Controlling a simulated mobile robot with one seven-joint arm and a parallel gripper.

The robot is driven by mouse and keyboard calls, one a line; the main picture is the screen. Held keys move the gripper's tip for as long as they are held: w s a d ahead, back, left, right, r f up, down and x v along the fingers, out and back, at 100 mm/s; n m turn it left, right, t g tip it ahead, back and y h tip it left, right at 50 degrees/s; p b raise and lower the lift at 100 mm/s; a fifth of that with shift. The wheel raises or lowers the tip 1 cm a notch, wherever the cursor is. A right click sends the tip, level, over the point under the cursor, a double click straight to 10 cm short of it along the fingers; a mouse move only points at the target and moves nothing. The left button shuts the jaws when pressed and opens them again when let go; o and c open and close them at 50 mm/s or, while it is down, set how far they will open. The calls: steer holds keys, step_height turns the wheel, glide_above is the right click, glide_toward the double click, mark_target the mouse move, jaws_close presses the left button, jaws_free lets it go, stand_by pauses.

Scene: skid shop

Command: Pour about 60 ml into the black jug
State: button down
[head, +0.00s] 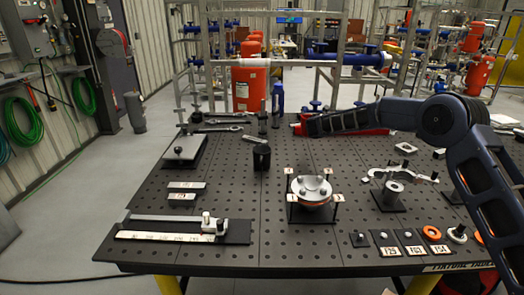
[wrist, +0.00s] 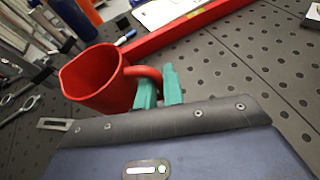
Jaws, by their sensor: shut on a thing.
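A red jug (wrist: 98,80) is in the wrist view, with its open mouth facing up and left. My gripper (wrist: 160,86) has its teal fingers shut on the jug's handle. What is inside the jug does not show. In the head view my gripper (head: 308,126) reaches in from the right over the back of the table, and the red jug is hard to make out there. A dark upright vessel (head: 262,158), which looks like the black jug, stands on the table to the left of and in front of my gripper. It is apart from my gripper.
A red bar or tray (wrist: 190,30) lies behind the jug. A round fixture with labelled posts (head: 312,188) stands mid-table. Wrenches (head: 222,122) and bottles (head: 277,100) are at the back left. A long gauge (head: 170,222) lies front left. The table between has free room.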

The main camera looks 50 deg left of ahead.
steer(key=a+n+g+y, duration=0.1)
steer(key=s+a+n+g+y, duration=0.1)
steer(key=n, duration=0.1)
steer(key=s+a+r+n+g+y, duration=0.1)
steer(key=y, duration=0.1)
steer(key=shift+a, duration=0.3)
steer(key=s+a+r+n+g+y, duration=0.1)
steer(key=s+r+n+g+y, duration=0.25)
steer(key=s+n+g, duration=0.3)
steer(key=f, duration=1.3)
steer(key=shift+w+f, duration=0.2)
steer(key=shift+h, duration=0.25)
steer(key=s+a+r+n+t+h+p, duration=0.2)
steer(key=s+r+n+t, duration=0.3)
steer(key=r, duration=0.5)
steer(key=shift+s+a+r+n, duration=0.3)
steer(key=shift+s+a+n, duration=0.4)
steer(key=shift+s, duration=0.65)
steer(key=shift+s+d+r+n+p, duration=0.15)
steer(key=shift+n+p, duration=0.1)
steer(key=shift+p, duration=0.15)
